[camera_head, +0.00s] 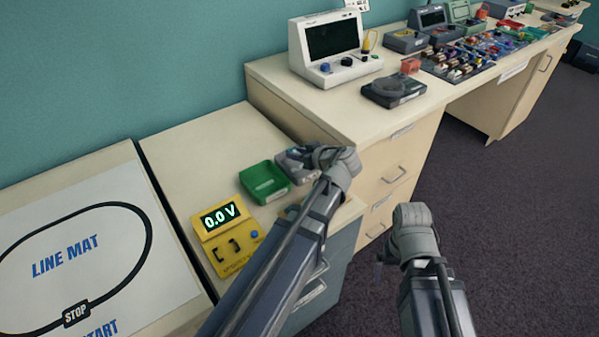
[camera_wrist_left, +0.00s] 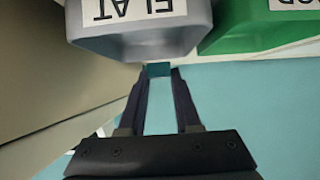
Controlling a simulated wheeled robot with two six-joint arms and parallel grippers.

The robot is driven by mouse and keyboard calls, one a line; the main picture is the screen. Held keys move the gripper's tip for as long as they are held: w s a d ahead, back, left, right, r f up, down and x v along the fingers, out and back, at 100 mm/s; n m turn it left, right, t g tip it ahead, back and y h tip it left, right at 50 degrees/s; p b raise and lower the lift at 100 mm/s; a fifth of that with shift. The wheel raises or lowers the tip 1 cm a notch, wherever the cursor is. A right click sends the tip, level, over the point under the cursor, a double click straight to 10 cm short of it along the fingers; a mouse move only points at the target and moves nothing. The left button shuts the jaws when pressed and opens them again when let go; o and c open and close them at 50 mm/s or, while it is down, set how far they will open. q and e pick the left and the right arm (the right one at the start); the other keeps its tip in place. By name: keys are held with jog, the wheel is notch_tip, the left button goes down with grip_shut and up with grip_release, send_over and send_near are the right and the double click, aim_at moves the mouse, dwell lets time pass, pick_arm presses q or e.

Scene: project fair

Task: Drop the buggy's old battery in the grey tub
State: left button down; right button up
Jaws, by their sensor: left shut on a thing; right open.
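The grey tub (camera_head: 287,168) stands at the right of the green tub (camera_head: 264,183) on the low cabinet. In the left wrist view the grey tub (camera_wrist_left: 140,42) bears a white label reading FLAT, upside down. My left gripper (camera_head: 318,156) is at the grey tub's right end. In the left wrist view its fingertips (camera_wrist_left: 159,72) are shut on a small dark teal block, apparently the battery (camera_wrist_left: 159,70), next to the tub's wall. My right gripper (camera_head: 381,262) is open, low and right of the cabinet. The buggy is not clearly visible.
The line mat (camera_head: 75,250) lies further left. A higher desk (camera_head: 300,95) with a white instrument (camera_head: 332,50) and a dark round device (camera_head: 394,88) rises behind the tubs.

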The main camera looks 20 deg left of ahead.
pick_arm(q)
jog(key=shift+f+b, duration=0.3)
jog(key=shift+f, duration=0.4)
pick_arm(e)
jog(key=shift+f, duration=0.7)
pick_arm(q)
jog(key=c, duration=0.5)
grip_release()
jog(key=shift+d+r, duration=0.1)
jog(key=shift+r, duration=0.05)
pick_arm(e)
jog(key=shift+r, duration=0.15)
pick_arm(q)
jog(key=p+v, duration=0.4)
jog(key=v, duration=0.3)
jog(key=shift+s+d+r, duration=0.1)
jog(key=shift+s+d, duration=0.1)
pick_arm(e)
notch_tip(320, 180, up, 4)
jog(key=shift+f, duration=0.2)
